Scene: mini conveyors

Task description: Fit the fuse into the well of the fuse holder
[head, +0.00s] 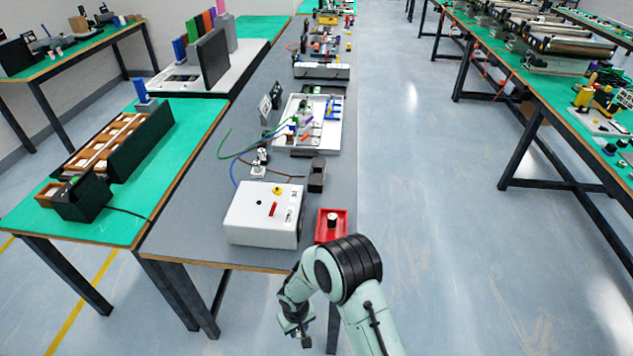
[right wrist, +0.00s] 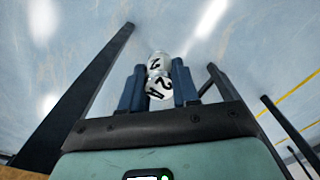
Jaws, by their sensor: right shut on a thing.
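My right gripper (head: 303,338) hangs low in front of the grey bench's near edge, over the floor. In the right wrist view its two dark blue fingers (right wrist: 159,88) are shut on a white round fuse (right wrist: 160,85) marked "2A". The fuse is too small to make out in the head view. A white box (head: 258,226) stands at the near end of the bench, with a small dark round spot (head: 259,203) on top; I cannot tell for sure whether this is the well of the fuse holder. My left gripper is not in view.
A red tray (head: 322,240) with a black, white-topped piece (head: 332,221) stands right of the box. A small dark block (head: 317,175) stands behind it. Wires and a white tray (head: 325,140) lie farther back. Open floor lies to the right.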

